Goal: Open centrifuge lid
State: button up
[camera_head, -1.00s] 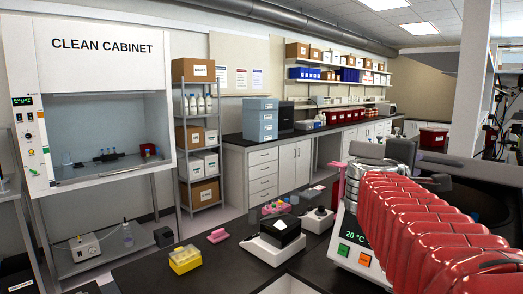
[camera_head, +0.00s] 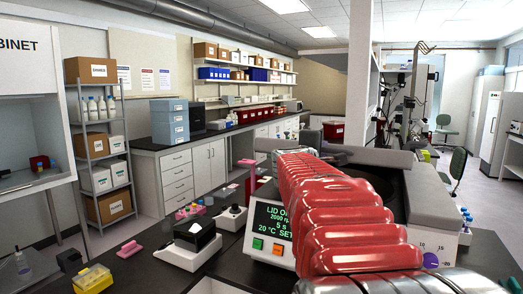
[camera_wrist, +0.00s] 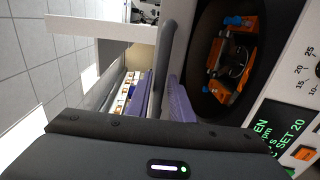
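The centrifuge (camera_head: 408,188) stands on the dark bench at the right in the head view, partly hidden by my red arm. Its display (camera_head: 269,222) shows "LID O…", 2000 rpm, 5 s and 20 °C; the wrist view shows the line ending in "EN". Its dark bowl is uncovered in the wrist view, with an orange rotor (camera_wrist: 231,66) holding blue-capped tubes. The lid itself I cannot clearly make out. My gripper (camera_wrist: 178,100) shows as a purple ribbed finger beside the bowl; its opening is unclear. In the head view it is hidden behind my arm.
On the bench left of the centrifuge are a small white device with a black top (camera_head: 194,236), a yellow rack (camera_head: 93,279) and pink items (camera_head: 129,249). Blue-capped bottles (camera_head: 466,218) stand at the right. A white pillar (camera_head: 362,75) rises behind.

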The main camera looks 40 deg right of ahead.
jog(key=shift+c, duration=0.7)
grip_shut()
